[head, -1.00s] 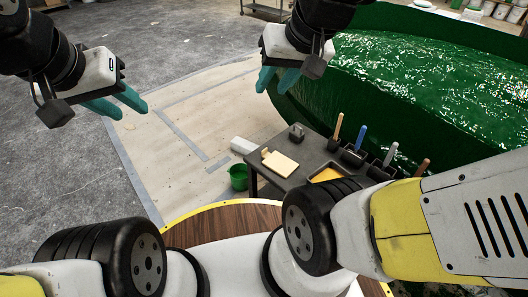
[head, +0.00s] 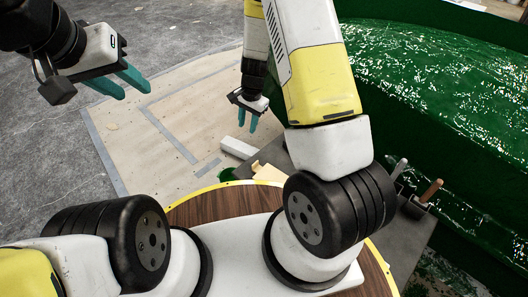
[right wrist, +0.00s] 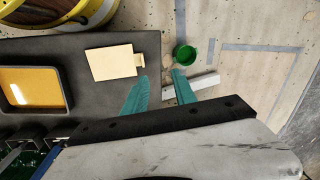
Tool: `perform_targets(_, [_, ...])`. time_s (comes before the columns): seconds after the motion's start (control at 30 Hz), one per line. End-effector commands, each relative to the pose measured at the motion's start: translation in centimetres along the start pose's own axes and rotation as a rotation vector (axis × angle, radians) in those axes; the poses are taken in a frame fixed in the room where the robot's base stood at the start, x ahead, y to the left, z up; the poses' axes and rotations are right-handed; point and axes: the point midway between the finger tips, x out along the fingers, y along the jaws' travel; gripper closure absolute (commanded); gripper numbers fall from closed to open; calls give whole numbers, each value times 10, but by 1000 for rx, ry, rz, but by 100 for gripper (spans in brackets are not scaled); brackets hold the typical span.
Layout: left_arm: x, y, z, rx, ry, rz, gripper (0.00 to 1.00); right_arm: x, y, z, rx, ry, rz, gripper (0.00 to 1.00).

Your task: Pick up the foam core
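Two pale pieces could be the foam core, and I cannot tell for sure which it is. A flat cream block (right wrist: 112,63) with a small tab lies on the dark table; in the head view my right arm partly covers it (head: 268,173). A long white block (head: 238,148) lies on the floor beside the table; it also shows beyond my fingers in the right wrist view (right wrist: 206,83). My right gripper (head: 248,128) is open and empty, above and apart from both, with its fingers (right wrist: 160,75) pointing down. My left gripper (head: 138,92) is open and empty at the upper left.
A green bucket (right wrist: 185,55) stands on the floor by the table (right wrist: 75,75). A tray of amber liquid (right wrist: 35,87) and several handled tools (head: 431,190) are on the table. The green hull mould (head: 430,90) fills the right side. Taped floor (head: 180,110) is open at left.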

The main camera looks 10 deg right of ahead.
Motion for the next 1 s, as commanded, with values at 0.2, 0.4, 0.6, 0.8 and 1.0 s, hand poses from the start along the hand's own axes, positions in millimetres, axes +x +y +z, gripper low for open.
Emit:
perform_targets(0.2, [0,0,0,0,0,0,64,88,25,-5,95,21,107,67])
perform_targets(0.4, [0,0,0,0,0,0,64,120,38,-7,131,38,143,67])
perform_targets(0.6, [0,0,0,0,0,0,64,142,43,-6,135,37,147,67])
perform_targets(0.8, [0,0,0,0,0,0,64,167,48,-7,134,36,147,67])
perform_targets(1.0, [0,0,0,0,0,0,64,193,52,-8,133,38,146,67])
